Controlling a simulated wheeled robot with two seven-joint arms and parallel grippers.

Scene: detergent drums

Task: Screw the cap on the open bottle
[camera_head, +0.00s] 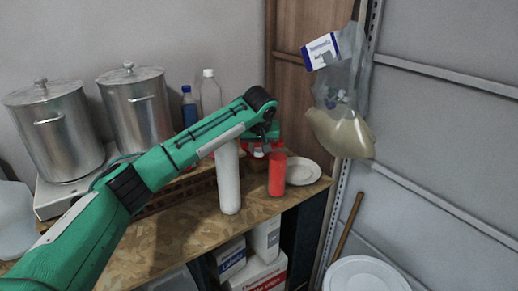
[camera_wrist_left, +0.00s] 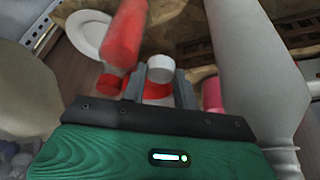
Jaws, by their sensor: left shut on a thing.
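My left gripper (camera_head: 262,150) is above the table's right part. In the left wrist view its fingers (camera_wrist_left: 160,88) are shut on a small white round piece (camera_wrist_left: 160,68) that looks like the cap, with red showing below it. A tall white bottle (camera_head: 229,185) stands upright just left of the gripper; it also shows in the left wrist view (camera_wrist_left: 250,60). Its top is hidden behind my arm, so I cannot tell whether it is open. A red bottle (camera_head: 277,178) stands to the right, apart from the white one; it also shows in the left wrist view (camera_wrist_left: 124,35). My right gripper is not in view.
White plates (camera_head: 307,174) lie behind the red bottle. Two metal pots (camera_head: 55,130) stand at the back left. A blue bottle (camera_head: 189,106) and a clear bottle (camera_head: 210,92) are at the back. A plastic bag (camera_head: 340,125) hangs at the right. The table front (camera_head: 180,232) is bare.

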